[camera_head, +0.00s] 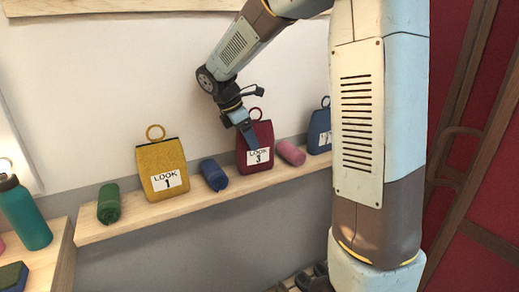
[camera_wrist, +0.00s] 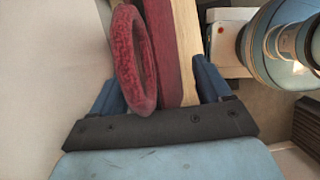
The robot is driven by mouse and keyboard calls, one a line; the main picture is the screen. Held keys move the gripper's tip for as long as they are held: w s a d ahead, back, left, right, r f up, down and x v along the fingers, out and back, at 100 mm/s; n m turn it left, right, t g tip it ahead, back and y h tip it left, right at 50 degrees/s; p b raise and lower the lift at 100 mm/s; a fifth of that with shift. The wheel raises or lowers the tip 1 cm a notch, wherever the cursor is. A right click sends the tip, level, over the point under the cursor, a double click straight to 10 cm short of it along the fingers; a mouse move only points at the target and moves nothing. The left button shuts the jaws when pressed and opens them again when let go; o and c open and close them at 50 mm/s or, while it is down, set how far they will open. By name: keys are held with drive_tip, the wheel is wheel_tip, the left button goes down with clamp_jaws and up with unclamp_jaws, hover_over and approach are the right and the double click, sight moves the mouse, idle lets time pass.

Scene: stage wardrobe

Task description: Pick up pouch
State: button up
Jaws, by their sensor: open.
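A red pouch (camera_head: 255,157) with a ring loop and a tag reading "LOOK 3" stands upright on a wooden shelf (camera_head: 130,222). A yellow pouch (camera_head: 162,168) tagged "LOOK 1" stands to its left. A blue pouch (camera_head: 320,127) to its right is partly hidden by my arm. My gripper (camera_head: 250,130) is open at the top of the red pouch and covers part of its front. In the wrist view, the red pouch's ring (camera_wrist: 130,60) and red top edge (camera_wrist: 168,55) lie between the spread blue fingers of my gripper (camera_wrist: 160,92). Contact cannot be told.
A green roll (camera_head: 108,204), a blue roll (camera_head: 214,174) and a pink roll (camera_head: 292,153) lie between and beside the pouches. A white wall (camera_head: 90,90) rises close behind the shelf. A teal bottle (camera_head: 27,215) stands at the left on a separate wooden surface.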

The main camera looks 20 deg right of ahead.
drive_tip(key=shift+d+f, duration=0.1)
drive_tip(key=shift+f, duration=0.05)
drive_tip(key=c, duration=1.2)
